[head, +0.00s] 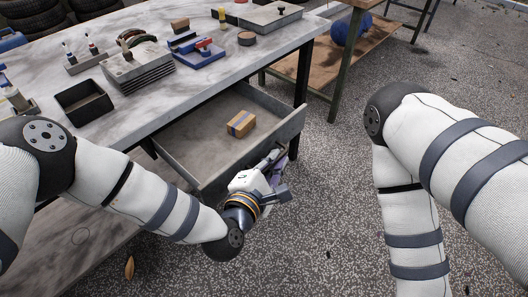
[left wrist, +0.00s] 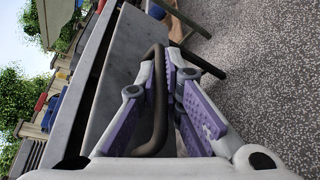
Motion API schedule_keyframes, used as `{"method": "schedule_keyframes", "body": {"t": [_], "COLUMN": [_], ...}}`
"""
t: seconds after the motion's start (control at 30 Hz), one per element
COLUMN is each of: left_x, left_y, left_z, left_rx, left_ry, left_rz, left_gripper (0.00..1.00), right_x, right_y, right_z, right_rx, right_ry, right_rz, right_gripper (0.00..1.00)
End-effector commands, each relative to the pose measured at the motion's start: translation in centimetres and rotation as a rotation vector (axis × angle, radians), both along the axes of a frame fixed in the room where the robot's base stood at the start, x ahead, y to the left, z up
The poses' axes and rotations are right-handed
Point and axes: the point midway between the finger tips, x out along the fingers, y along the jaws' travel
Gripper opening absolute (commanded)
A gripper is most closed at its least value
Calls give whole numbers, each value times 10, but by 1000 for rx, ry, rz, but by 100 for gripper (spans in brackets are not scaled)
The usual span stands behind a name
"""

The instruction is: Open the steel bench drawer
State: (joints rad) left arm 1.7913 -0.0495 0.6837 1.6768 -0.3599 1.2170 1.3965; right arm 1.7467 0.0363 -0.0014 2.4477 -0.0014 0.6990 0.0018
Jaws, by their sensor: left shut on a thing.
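The steel bench drawer (head: 196,150) stands pulled out from under the bench top in the head view, with its inside open to sight. A small cardboard box with a dark band (head: 241,123) lies in it. My left gripper (head: 274,168) is at the drawer's front. In the left wrist view its purple-padded fingers (left wrist: 160,100) are shut on the drawer's bar handle (left wrist: 155,75), which runs between them beside the grey drawer front (left wrist: 128,70). My right arm shows at the right of the head view, but its gripper is out of view.
The bench top (head: 130,110) carries a black tray (head: 84,103), a stack of grey plates (head: 138,68) and a blue vise-like tool (head: 198,54). A second table with a wooden lower shelf (head: 300,68) stands behind. Speckled floor is clear right of the drawer.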

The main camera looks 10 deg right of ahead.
Motion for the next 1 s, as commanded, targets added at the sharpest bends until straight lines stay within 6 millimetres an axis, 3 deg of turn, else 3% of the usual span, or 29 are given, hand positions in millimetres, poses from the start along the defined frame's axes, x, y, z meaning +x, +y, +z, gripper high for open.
{"method": "schedule_keyframes", "body": {"t": [0.43,0.53,0.83,1.0], "left_x": [-3,-3,-4,-27], "left_y": [-2,-2,-1,15], "left_z": [0,0,0,6], "left_rx": [-1,-1,-1,-1], "left_ry": [-1,-1,1,4], "left_rz": [2,2,0,0], "left_gripper": [0,28,28,28], "right_x": [0,0,0,0], "right_y": [0,0,0,0], "right_z": [0,0,0,0], "right_rx": [0,0,0,0], "right_ry": [-1,-1,-1,-1], "right_rz": [0,0,0,0], "right_gripper": [57,57,57,57]}}
